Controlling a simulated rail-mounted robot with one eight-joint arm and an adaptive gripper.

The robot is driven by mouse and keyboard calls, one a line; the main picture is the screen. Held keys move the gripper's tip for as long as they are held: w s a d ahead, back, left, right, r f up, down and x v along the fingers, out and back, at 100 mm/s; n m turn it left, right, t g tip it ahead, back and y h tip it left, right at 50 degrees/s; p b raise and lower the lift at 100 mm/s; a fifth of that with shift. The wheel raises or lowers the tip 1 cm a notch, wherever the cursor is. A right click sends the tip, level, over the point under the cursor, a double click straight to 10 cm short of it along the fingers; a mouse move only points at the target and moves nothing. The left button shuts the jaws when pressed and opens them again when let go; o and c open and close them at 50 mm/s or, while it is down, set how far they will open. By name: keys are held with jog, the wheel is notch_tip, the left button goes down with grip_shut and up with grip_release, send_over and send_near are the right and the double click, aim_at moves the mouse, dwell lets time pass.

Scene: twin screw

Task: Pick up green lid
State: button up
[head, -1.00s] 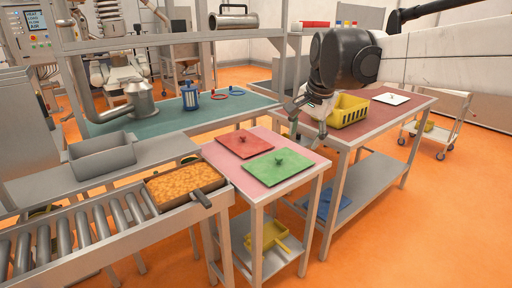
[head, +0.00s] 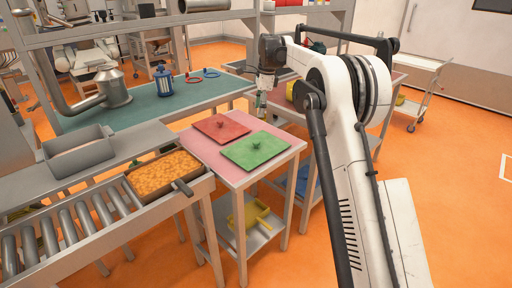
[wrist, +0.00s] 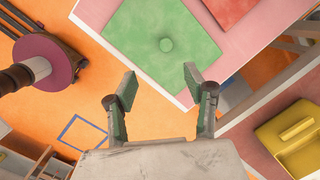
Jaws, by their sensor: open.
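The green lid (head: 270,157) is a flat square with a small knob on top, lying on the pink top of the small table in the head view. In the wrist view the green lid (wrist: 136,36) is near the top middle, with its round knob (wrist: 166,45) ahead of the fingertips. My gripper (wrist: 160,84) is open and empty, its two fingers spread apart. In the head view my gripper (head: 261,104) hangs above the table's far side, behind the green lid and apart from it.
A red lid (head: 215,129) lies beside the green lid. A tray of orange food (head: 160,176) stands on the roller conveyor to the left. A yellow container (head: 250,208) sits on the shelf below. A yellow crate (wrist: 290,138) shows right in the wrist view.

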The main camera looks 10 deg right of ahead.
notch_tip(320, 180, down, 4)
jog(key=w+m, duration=0.2)
jog(key=w, duration=0.1)
send_over(256, 141)
jog(key=shift+g, duration=0.3)
notch_tip(256, 141, down, 8)
jog(key=shift+f+p, duration=0.1)
jog(key=shift+p, duration=0.25)
jog(key=shift+s+f, duration=0.1)
jog(key=shift+f, duration=2.55)
grip_shut()
jog(key=shift+r, duration=0.1)
